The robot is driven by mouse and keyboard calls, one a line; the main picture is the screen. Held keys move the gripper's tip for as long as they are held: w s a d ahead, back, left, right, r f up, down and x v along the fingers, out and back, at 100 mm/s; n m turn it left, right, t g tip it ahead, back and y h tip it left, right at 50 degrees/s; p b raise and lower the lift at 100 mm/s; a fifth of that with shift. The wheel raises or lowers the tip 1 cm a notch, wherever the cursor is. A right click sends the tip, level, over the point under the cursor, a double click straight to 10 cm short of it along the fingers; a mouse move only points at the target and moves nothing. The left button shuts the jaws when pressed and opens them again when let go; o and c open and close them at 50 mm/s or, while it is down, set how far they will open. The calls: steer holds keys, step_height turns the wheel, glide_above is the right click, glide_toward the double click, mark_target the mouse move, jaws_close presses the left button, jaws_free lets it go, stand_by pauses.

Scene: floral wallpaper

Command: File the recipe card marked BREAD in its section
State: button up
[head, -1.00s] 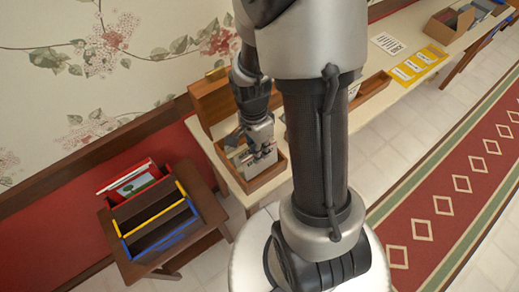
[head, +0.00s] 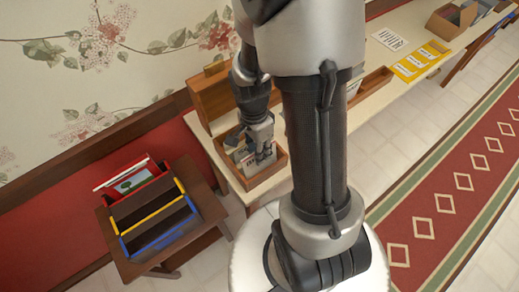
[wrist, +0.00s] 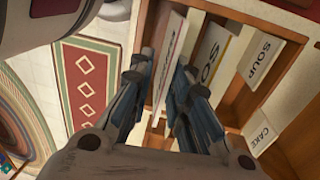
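The wooden recipe box (head: 271,182) stands on the shelf at the left end, below my arm in the head view. Its compartments also show in the wrist view, with white divider tabs reading SOUP (wrist: 262,57) and CAKE (wrist: 262,131). My gripper (wrist: 163,78) points down into the box, its fingers apart. My gripper (head: 262,150) partly covers the cards in the head view.
A small dark table (head: 198,236) with a red, yellow and blue rack (head: 150,222) stands at left. Along the shelf to the right are a printed sheet (head: 390,39), a yellow strip (head: 421,59) and an open carton (head: 445,25). The wall is close behind.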

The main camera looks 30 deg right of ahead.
steer(key=shift+o, duration=0.6)
steer(key=shift+w, duration=0.1)
steer(key=shift+r, duration=0.15)
step_height(320, 180, up, 12)
steer(key=w, duration=0.1)
steer(key=shift+w+f, duration=0.2)
